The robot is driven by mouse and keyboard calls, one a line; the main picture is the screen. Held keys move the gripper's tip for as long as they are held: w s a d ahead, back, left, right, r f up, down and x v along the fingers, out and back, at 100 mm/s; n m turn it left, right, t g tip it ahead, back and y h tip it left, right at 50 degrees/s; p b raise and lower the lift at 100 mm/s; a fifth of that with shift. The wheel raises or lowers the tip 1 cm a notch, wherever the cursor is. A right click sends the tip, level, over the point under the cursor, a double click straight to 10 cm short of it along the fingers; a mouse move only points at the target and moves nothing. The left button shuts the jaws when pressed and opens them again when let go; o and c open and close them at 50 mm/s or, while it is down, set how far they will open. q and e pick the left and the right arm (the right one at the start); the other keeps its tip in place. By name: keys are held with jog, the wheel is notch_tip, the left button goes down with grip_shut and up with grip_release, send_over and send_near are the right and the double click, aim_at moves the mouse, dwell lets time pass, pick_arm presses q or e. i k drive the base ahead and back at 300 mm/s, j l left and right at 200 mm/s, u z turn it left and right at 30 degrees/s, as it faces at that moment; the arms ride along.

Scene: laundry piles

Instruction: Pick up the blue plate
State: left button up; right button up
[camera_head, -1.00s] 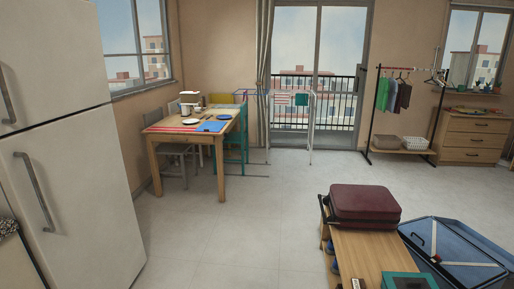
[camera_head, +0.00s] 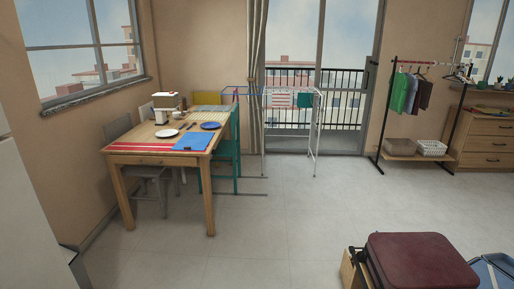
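The blue plate (camera_head: 211,126) lies on the wooden dining table (camera_head: 204,176) left of the middle of the head view, towards the table's right side. A blue placemat (camera_head: 193,141) is just in front of it, and a white plate (camera_head: 167,133) lies to its left. A white coffee-maker-like appliance (camera_head: 165,105) stands behind the white plate. Neither of my grippers shows in the head view. The table is some way ahead of me across the floor.
Grey chairs (camera_head: 150,172) stand at the table's left, a teal chair (camera_head: 229,152) at its right. A drying rack (camera_head: 316,125) is behind. The tiled floor (camera_head: 270,225) between is clear.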

aim_at(210, 125)
jog(key=i, duration=2.8)
